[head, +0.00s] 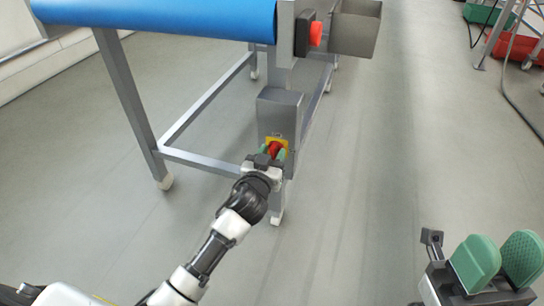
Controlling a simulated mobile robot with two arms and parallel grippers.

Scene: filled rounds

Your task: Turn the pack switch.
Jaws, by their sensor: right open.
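The pack switch is a red rotary knob (275,148) on a yellow plate (283,141), on the front of a grey box (279,112) fixed to the leg of a conveyor frame. My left gripper (272,154) is at the knob, with its green fingers on either side of it. The fingers partly hide the knob, and I cannot tell whether they touch it. My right gripper (497,262) is at the bottom right, far from the switch, with its two green pads apart and nothing between them.
A blue conveyor belt (170,16) runs above the grey metal frame (125,90). A red push button (316,34) sits on the frame above the switch box, beside a grey metal bin (355,28). Red (512,46) and green crates stand at the top right. The floor between is clear.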

